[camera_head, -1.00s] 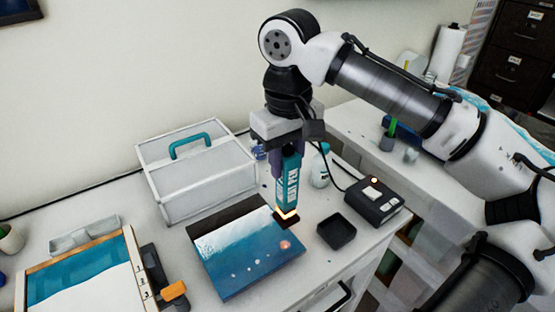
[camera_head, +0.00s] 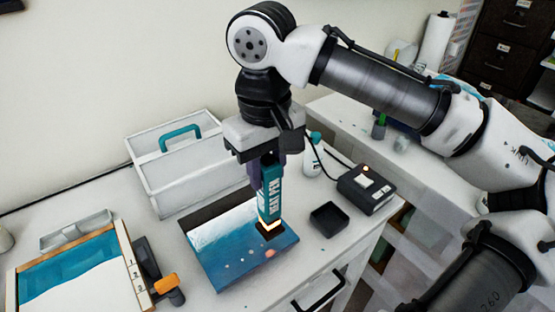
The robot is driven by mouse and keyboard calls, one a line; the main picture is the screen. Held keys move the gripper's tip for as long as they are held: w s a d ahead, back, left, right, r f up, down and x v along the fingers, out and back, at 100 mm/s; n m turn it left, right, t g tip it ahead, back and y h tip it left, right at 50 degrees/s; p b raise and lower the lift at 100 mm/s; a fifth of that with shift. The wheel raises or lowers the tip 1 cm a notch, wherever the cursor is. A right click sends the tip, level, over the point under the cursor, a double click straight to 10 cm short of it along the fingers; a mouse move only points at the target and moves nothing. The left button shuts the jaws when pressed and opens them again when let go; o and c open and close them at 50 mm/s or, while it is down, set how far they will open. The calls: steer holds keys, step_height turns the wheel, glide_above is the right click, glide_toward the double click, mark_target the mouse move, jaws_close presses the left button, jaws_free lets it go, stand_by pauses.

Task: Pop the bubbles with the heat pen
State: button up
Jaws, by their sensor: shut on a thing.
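My gripper (camera_head: 258,165) is shut on the teal heat pen (camera_head: 270,192), which is labelled HEAT PEN and held upright, tip down. Its glowing tip (camera_head: 268,226) is over the right part of the blue and white resin panel (camera_head: 215,264). I cannot tell whether the tip touches the surface. Several small pale bubbles (camera_head: 239,266) show on the blue part near the panel's front. A larger pinkish spot (camera_head: 269,253) lies just below the tip in the picture. The pen and gripper hide part of the panel's far right side.
A white box with a teal handle (camera_head: 180,175) stands behind the panel. A black tray (camera_head: 328,218) and a control unit with a lit lamp (camera_head: 368,188) are to the right. A wood-framed blue and white piece (camera_head: 70,275) is at left. A white bottle (camera_head: 313,160) stands behind.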

steer(key=shift+s+a+p, duration=1.15)
steer(key=shift+s+a, duration=2.6)
steer(key=shift+a, duration=1.35)
step_height(320, 180, up, 8)
steer(key=shift+p, duration=0.45)
